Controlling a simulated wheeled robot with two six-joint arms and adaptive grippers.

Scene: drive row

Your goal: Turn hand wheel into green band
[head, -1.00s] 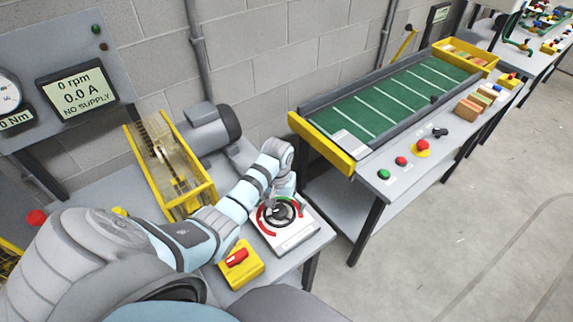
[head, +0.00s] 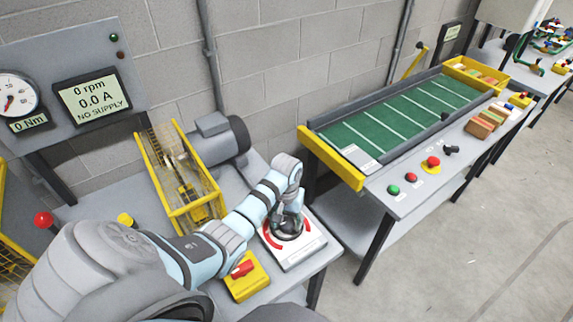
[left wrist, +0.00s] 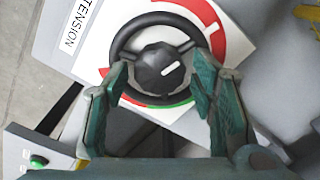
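The black hand wheel (left wrist: 157,66) sits on a white plate marked "TENSION" in the left wrist view. A large red band (left wrist: 215,25) curves around its upper right, and a green band (left wrist: 182,107) shows at the bottom, partly behind my fingers. A short white line on the hub points right and slightly up, away from the green. My left gripper (left wrist: 163,70) is open, its fingers on either side of the hub; I cannot tell whether they touch the wheel. In the head view, my left gripper (head: 289,222) covers most of the wheel. My right gripper is not in view.
A yellow box with a red switch (head: 243,269) stands beside the wheel plate. A yellow-framed guard (head: 205,215) and a grey motor (head: 220,140) lie behind. The display (head: 92,98) reads 0 rpm, 0.0 A, NO SUPPLY. A green conveyor (head: 390,120) is to the right.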

